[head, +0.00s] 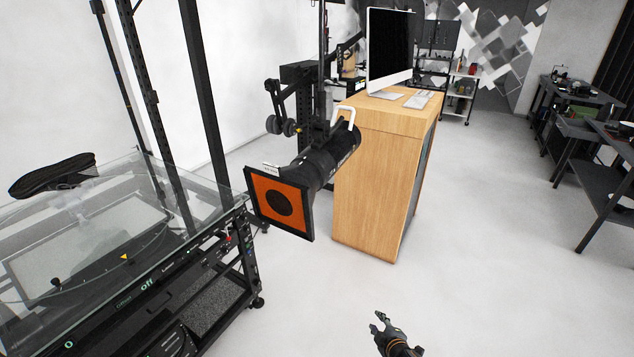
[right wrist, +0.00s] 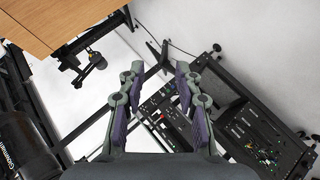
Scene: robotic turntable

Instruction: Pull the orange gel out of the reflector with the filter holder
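The reflector (head: 330,158) is a black cylindrical lamp with a white handle, mounted on a stand in the middle of the head view. At its front sits a square black frame with the orange gel (head: 263,189) around a dark round opening. My right gripper (head: 380,317) is low in the head view, below and to the right of the gel, well apart from it. In the right wrist view my right gripper (right wrist: 157,75) has its fingers spread with nothing between them. A black cylinder, probably the reflector, shows at that view's left edge. My left gripper is not in view.
A glass-topped turntable (head: 110,225) with a dark shoe (head: 52,175) stands at the left. A wooden cabinet (head: 375,190) with a monitor (head: 390,48) stands behind the reflector. Dark workbenches (head: 600,150) are at the far right. The floor (head: 480,250) at centre right is clear.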

